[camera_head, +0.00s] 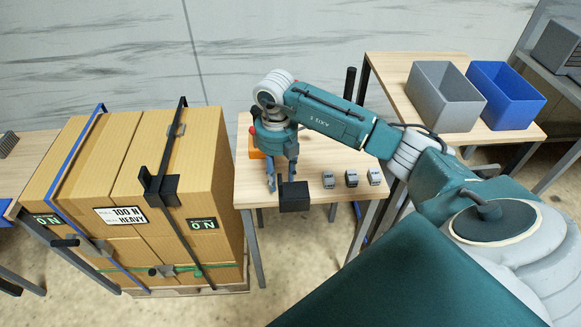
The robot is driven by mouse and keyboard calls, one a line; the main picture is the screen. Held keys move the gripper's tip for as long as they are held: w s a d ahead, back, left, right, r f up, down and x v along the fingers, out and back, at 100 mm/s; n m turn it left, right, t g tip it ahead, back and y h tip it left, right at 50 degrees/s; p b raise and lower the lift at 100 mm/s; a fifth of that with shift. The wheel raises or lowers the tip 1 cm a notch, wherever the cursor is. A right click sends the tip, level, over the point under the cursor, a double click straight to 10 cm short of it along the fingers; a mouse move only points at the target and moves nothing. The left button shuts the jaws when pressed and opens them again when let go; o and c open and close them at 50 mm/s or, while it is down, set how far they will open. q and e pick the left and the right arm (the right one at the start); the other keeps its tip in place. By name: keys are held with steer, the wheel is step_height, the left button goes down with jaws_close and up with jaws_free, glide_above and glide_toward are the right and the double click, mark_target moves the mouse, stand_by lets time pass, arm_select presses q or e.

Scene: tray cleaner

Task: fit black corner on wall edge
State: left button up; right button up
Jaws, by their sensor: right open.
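A black block-like piece (294,197), which may be the black corner, is at the front edge of the small middle table (318,196). My right gripper (281,183) points down just above and left of it, open. One finger overlaps the piece in the picture; I cannot tell whether they touch. Another black angular piece (161,187) sits on the front upper edge of the cardboard box stack (115,170), under a black strap. Which edge is the wall edge is not clear. My left gripper is not in view.
Several small grey parts (351,178) lie in a row on the table. An orange item (255,148) is partly hidden behind my right gripper. A grey bin (444,95) and a blue bin (505,95) stand on the right-hand table. A gap separates the tables.

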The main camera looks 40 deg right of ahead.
mark_target(294, 191)
steer(key=shift+w+f+p, duration=0.1)
steer(key=shift+f+p, duration=0.25)
steer(key=shift+f, duration=1.55)
jaws_close()
steer(key=shift+r, duration=0.15)
